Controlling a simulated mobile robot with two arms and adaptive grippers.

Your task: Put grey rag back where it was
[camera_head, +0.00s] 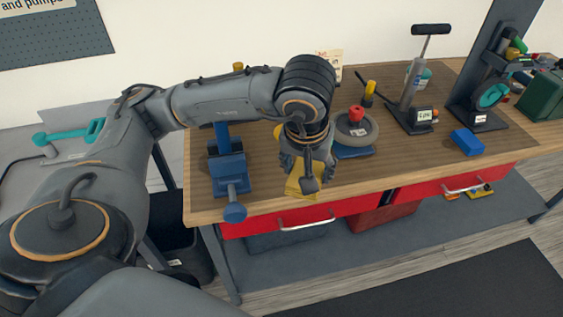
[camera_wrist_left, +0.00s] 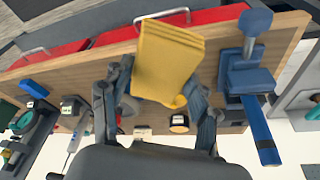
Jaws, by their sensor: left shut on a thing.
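I see no rag that is clearly grey in either view. My left gripper (camera_head: 307,178) is shut on a folded yellow cloth (camera_head: 292,186), over the front edge of the wooden workbench. In the left wrist view, the cloth (camera_wrist_left: 168,62) stands between the two fingers of the gripper (camera_wrist_left: 160,85), its folded layers showing at the top edge. The gripper hides part of the cloth in the head view. I cannot tell whether the cloth touches the bench. My right gripper is not in view.
A blue vise (camera_head: 229,170) is clamped left of the gripper on the workbench (camera_head: 385,163). A small wheel (camera_head: 368,133) on a blue base is close on the right. A floor pump (camera_head: 409,95) and a blue block (camera_head: 467,142) stand farther right. Red drawers (camera_head: 450,188) are below.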

